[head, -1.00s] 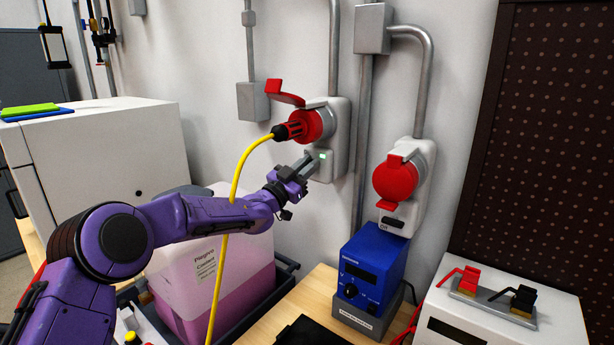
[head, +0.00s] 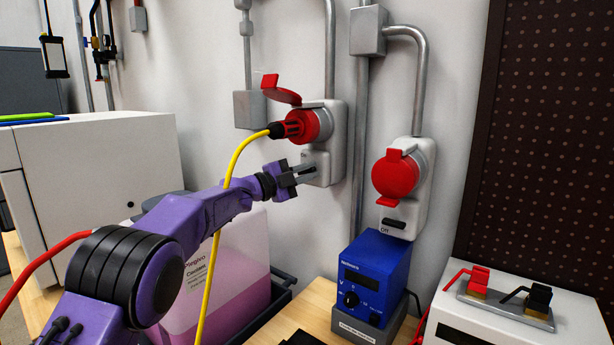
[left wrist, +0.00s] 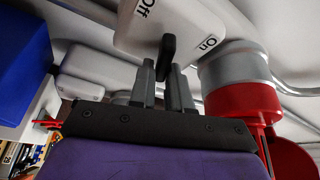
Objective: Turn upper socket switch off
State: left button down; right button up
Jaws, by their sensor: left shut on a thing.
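The upper socket (head: 334,130) is a light grey wall box with a red round outlet, its red lid raised and a red-and-black plug (head: 290,130) on a yellow cable in it. My left gripper (head: 308,172) is at the lower part of this box. In the left wrist view, the black switch lever (left wrist: 168,52) stands between the "Off" and "On" labels. My left gripper's fingers (left wrist: 164,80) are shut on the lever's end. Its exact setting I cannot tell. In the head view the gripper covers the switch. My right gripper is not in view.
The lower socket (head: 408,190) at the right has a closed red lid and a black switch marked "Off". A blue power supply (head: 375,270) stands below it. A pink-filled container (head: 235,270) stands beneath the arm.

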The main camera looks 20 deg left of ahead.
pick_arm(q)
jog(key=shift+f+m+g+y+b, duration=0.2)
jog(key=shift+m+g, duration=0.15)
jog(key=shift+m, duration=0.65)
jog(key=shift+f+m+g+y+b, duration=0.1)
jog(key=shift+m+g+y+b, duration=0.2)
jog(key=shift+m, duration=0.7)
jog(key=shift+r, duration=0.1)
jog(key=c, duration=1.2)
grip_release()
jog(key=shift+o, duration=0.2)
jog(key=b+v, duration=0.4)
jog(key=v, duration=0.6)
jog(key=shift+a, duration=0.3)
jog(key=shift+s, duration=0.1)
